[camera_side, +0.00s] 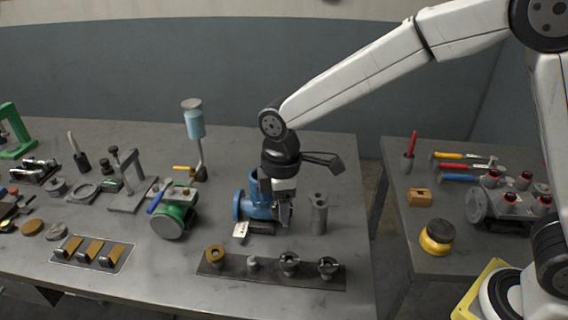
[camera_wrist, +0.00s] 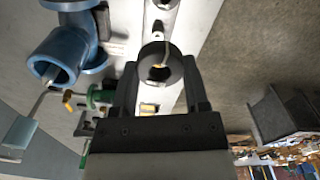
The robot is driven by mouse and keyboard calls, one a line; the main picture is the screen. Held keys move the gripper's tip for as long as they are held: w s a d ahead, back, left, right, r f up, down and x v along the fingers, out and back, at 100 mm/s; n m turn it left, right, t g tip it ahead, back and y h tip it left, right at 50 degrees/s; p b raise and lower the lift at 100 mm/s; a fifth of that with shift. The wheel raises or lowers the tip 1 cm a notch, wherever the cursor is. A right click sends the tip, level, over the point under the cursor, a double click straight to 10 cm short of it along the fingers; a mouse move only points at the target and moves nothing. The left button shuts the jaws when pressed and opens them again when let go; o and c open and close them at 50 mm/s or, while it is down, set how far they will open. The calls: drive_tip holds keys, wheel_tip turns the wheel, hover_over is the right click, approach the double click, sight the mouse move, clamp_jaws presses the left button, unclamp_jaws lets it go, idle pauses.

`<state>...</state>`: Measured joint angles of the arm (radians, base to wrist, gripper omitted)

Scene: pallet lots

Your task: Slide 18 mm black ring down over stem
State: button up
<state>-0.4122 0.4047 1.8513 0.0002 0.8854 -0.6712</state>
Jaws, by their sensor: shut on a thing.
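In the wrist view my gripper (camera_wrist: 160,82) is shut on a black ring (camera_wrist: 176,68), with the fingers on either side of it and its round hole facing the camera. In the side view my gripper (camera_side: 284,212) is low over the table, at the right side of the blue valve body (camera_side: 259,207); the ring cannot be made out there. The blue valve body (camera_wrist: 65,45) also shows at the left of the wrist view, apart from the ring.
A grey upright cylinder (camera_side: 319,216) stands close right of my gripper. A dark strip (camera_side: 222,283) with several fittings lies in front. A green valve (camera_side: 173,219) is to the left, with a blue-topped post (camera_side: 195,122) behind. The table's right edge is near.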

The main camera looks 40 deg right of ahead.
drive_tip(key=shift+w+d+r+m, duration=0.4)
drive_tip(key=shift+w+d+r, duration=0.5)
drive_tip(key=shift+w, duration=1.6)
drive_tip(key=shift+w+d+r+m, duration=0.4)
drive_tip(key=shift+w+d+r, duration=0.45)
drive_tip(key=shift+w, duration=1.6)
drive_tip(key=shift+w+d+r+m, duration=0.4)
drive_tip(key=shift+w+d+r, duration=0.5)
drive_tip(key=shift+w, duration=1.6)
drive_tip(key=shift+f, duration=0.3)
drive_tip(key=shift+f, duration=2.15)
drive_tip(key=shift+f, duration=1.35)
drive_tip(key=o, duration=1.3)
drive_tip(key=shift+o, duration=0.2)
drive_tip(key=shift+r, duration=0.2)
